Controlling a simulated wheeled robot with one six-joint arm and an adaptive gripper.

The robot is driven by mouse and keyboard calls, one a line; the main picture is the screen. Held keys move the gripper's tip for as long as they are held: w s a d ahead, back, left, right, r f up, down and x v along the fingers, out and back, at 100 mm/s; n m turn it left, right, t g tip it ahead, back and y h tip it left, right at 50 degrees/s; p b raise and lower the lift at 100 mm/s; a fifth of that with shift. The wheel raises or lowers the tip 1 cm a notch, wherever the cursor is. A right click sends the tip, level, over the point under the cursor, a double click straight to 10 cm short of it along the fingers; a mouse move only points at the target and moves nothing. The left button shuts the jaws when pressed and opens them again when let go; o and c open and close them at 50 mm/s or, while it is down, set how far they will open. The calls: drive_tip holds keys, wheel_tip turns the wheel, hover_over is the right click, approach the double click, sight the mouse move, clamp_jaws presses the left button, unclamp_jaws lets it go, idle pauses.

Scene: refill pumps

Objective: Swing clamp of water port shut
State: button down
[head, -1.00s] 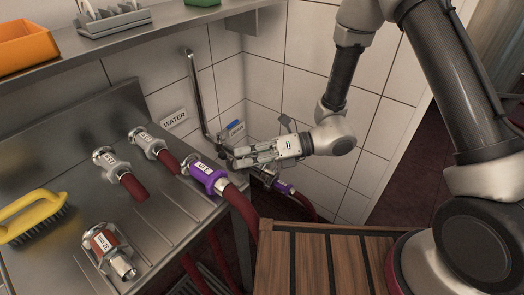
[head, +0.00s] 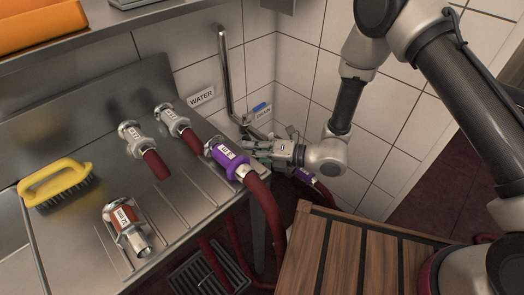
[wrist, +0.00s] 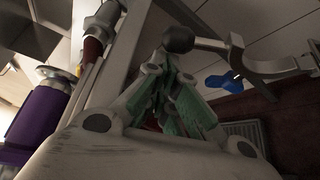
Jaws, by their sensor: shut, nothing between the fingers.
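My gripper (head: 250,150) is shut and empty, low in the corner beside the sink's right end, under the WATER label (head: 201,97). In the wrist view its green-padded fingers (wrist: 172,100) are together. A curved metal arm (wrist: 265,62) with a dark round knob (wrist: 178,39) lies just beyond the fingertips; this may be the water port's clamp, but I cannot tell whether they touch. The port itself is mostly hidden behind my gripper in the head view. A purple coupling (head: 306,176) on a hose shows beyond my wrist.
A blue handle (head: 261,107) sits by the DRAIN label; it also shows in the wrist view (wrist: 222,82). A slatted wooden top (head: 345,255) stands in front.

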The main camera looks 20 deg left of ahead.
drive_tip(key=shift+a, duration=0.4)
